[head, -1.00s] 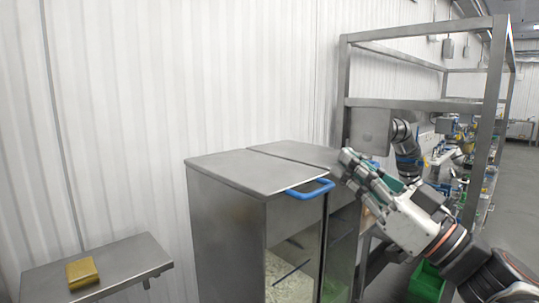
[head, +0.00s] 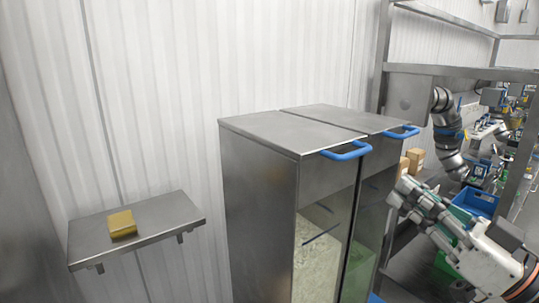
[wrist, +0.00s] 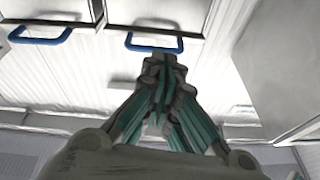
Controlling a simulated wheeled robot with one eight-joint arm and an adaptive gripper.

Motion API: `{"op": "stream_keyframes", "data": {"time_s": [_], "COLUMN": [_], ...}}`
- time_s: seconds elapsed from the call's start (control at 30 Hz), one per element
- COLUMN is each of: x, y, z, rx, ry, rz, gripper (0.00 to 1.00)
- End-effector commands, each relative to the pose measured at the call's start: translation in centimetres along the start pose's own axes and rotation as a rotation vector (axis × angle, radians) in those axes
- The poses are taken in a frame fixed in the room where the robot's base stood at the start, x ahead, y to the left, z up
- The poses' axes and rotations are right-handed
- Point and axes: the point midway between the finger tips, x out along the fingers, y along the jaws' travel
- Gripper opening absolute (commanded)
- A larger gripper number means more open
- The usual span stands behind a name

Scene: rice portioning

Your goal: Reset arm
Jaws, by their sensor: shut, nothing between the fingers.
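My gripper (head: 408,192) is at the lower right of the head view, in front of and to the right of the metal rice bins. Its fingers are together with nothing between them. In the wrist view, the closed fingers (wrist: 165,75) point up the picture, and their tips overlap the lower edge of a blue handle (wrist: 155,48) in the picture; I cannot tell whether they touch it. My arm comes in from the lower right corner.
Two steel bins with blue handles (head: 346,151) and (head: 402,132) stand in the middle; the front one (head: 262,190) shows rice through its clear front. A yellow block (head: 122,224) lies on a wall shelf (head: 170,216). A metal rack (head: 384,60), blue crate (head: 476,202) and another robot arm (head: 447,130) are right.

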Motion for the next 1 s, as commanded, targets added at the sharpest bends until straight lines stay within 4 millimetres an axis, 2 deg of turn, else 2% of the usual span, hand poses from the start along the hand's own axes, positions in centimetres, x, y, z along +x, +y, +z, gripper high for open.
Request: {"op": "stream_keyframes", "data": {"time_s": [0.03,0.13,0.23,0.4,0.5,0.6,0.7,0.83,1.0], "x": [0.5,1.1,0.8,-1.6,-3.6,-5.7,-7.5,-9.0,-9.6], "y": [-0.6,-1.8,-2.8,-3.9,-3.9,-3.4,-2.5,-1.1,0.2], "z": [2.9,8.9,14.7,22.9,26.7,29.5,31.4,32.4,32.4], "rx": [0.055,0.182,0.284,0.377,0.385,0.36,0.306,0.222,0.142], "ry": [-0.077,-0.275,-0.474,-0.78,-0.929,-1.047,-1.126,-1.17,-1.17], "rz": [-0.013,-0.009,0.023,0.14,0.235,0.344,0.458,0.581,0.673], "gripper": [0.0,0.0,0.0,0.0,0.0,0.0,0.0,0.0,0.0]}}
